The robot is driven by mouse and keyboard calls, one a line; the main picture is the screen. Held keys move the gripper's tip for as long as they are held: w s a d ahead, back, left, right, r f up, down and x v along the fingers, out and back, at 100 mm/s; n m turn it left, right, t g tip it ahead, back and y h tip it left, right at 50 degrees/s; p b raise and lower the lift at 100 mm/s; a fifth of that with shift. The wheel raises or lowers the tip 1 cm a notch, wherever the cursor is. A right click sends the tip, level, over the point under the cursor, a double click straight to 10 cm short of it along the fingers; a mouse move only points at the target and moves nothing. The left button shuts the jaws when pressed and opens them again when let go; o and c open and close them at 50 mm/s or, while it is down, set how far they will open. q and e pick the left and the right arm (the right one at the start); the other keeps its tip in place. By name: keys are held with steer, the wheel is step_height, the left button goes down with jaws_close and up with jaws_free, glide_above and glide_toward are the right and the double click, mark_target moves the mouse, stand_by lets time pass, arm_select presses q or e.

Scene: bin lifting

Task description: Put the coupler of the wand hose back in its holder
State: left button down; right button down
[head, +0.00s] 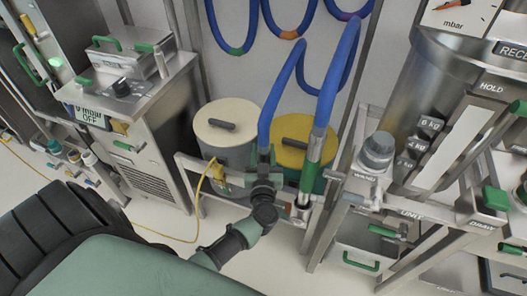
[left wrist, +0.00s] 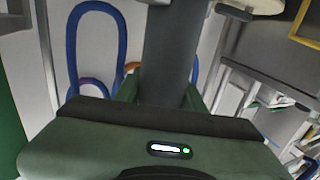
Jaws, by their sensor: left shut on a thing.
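My left gripper (head: 264,163) is at the centre of the head view, shut at the lower end of a blue hose (head: 267,122). In the left wrist view, a thick dark grey cylinder, the coupler (left wrist: 172,50), stands between the green fingers of my left gripper (left wrist: 160,92). The gripper hides most of the coupler in the head view. I cannot tell which fitting is its holder. My right gripper is not in view.
A cream-lidded bin (head: 226,120) and a yellow-lidded bin (head: 300,130) stand close behind the gripper. A metal cabinet (head: 150,120) is at left. A steel unit with a grey round fitting (head: 378,150) is at right. Blue hoses (head: 290,22) hang on the wall.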

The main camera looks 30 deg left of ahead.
arm_select(q)
steer(key=shift+r+p, duration=0.35)
steer(key=shift+p, duration=0.05)
steer(key=shift+f, duration=0.25)
steer(key=shift+f+b, duration=0.65)
steer(key=shift+f, duration=0.75)
